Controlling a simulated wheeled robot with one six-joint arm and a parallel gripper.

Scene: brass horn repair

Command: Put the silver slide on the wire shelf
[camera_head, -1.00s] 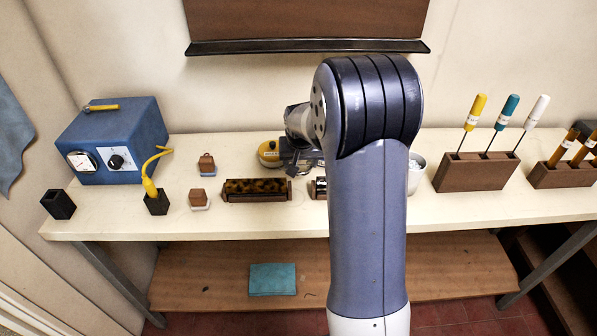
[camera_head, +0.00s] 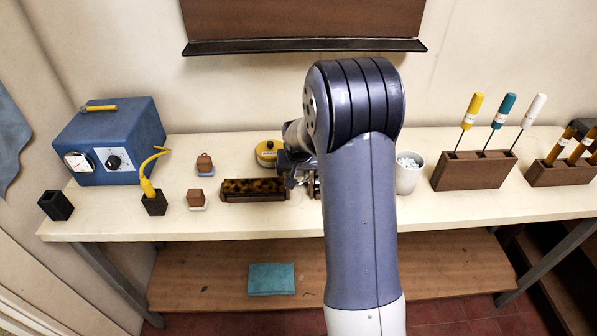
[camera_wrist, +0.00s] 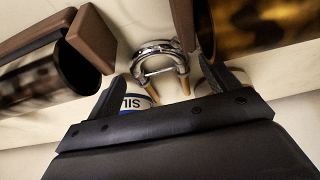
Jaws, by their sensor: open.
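The silver slide (camera_wrist: 160,58) is a shiny U-shaped piece with brassy legs, seen in the wrist view just ahead of my gripper. My gripper (camera_wrist: 165,78) is open, with one black finger on each side of the slide's legs; I cannot tell whether either touches it. In the head view my gripper (camera_head: 293,180) is low over the bench, partly hidden by my arm, and I cannot make out the slide there. I see no wire shelf in either view.
A tortoiseshell-faced block (camera_head: 254,189) lies left of my gripper, and a yellow tin (camera_head: 267,152) stands behind. A white cup (camera_head: 408,172) and a wooden screwdriver stand (camera_head: 473,170) are to the right. A blue box (camera_head: 110,142) stands at the bench's left.

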